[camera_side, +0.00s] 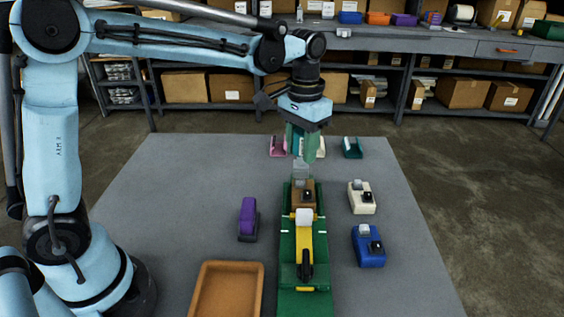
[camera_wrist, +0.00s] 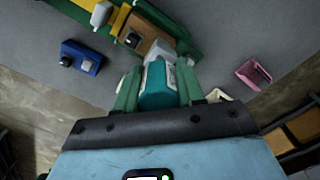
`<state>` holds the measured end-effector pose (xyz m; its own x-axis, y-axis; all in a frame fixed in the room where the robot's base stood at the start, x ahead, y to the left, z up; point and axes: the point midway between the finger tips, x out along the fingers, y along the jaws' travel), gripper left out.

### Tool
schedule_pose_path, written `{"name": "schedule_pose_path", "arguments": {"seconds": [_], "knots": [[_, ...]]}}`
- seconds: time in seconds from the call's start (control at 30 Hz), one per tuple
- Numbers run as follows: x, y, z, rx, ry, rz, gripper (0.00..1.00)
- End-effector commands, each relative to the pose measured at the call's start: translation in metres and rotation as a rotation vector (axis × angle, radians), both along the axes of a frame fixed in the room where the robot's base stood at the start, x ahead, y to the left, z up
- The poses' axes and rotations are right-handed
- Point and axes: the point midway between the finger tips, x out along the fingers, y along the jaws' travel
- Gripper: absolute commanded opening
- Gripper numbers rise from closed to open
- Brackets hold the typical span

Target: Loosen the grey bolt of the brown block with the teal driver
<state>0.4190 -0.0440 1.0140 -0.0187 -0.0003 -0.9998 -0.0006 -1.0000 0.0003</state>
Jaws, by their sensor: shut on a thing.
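The brown block (camera_side: 303,197) sits in the green fixture (camera_side: 287,245), behind a yellow clamp (camera_side: 305,240) with a white pad. It carries a small black knob and shows in the wrist view (camera_wrist: 156,52). My gripper (camera_side: 301,155) is shut on the teal driver (camera_wrist: 158,86), held upright over the block's far end. A pale grey piece (camera_side: 300,170) lies between driver and block. I cannot tell how much of it is the grey bolt and how much the driver's nose, nor whether they touch.
A white block (camera_side: 361,204) and a blue block (camera_side: 366,250) stand right of the fixture. A purple thing (camera_side: 248,215) and an orange-brown tray (camera_side: 205,295) are left. Pink (camera_side: 277,149) and teal (camera_side: 352,150) holders stand behind. The table's left part is clear.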

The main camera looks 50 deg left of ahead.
Motion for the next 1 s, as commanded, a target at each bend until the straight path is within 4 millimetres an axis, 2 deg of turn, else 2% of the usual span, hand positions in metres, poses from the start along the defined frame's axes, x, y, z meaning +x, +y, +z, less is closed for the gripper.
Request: {"name": "schedule_pose_path", "arguments": {"seconds": [0.2,1.0], "knots": [[0.0000,0.0000,-0.0067,0.000,0.000,0.000,0.08],[0.0001,-0.0001,-0.0096,0.000,0.000,0.000,0.08]]}}
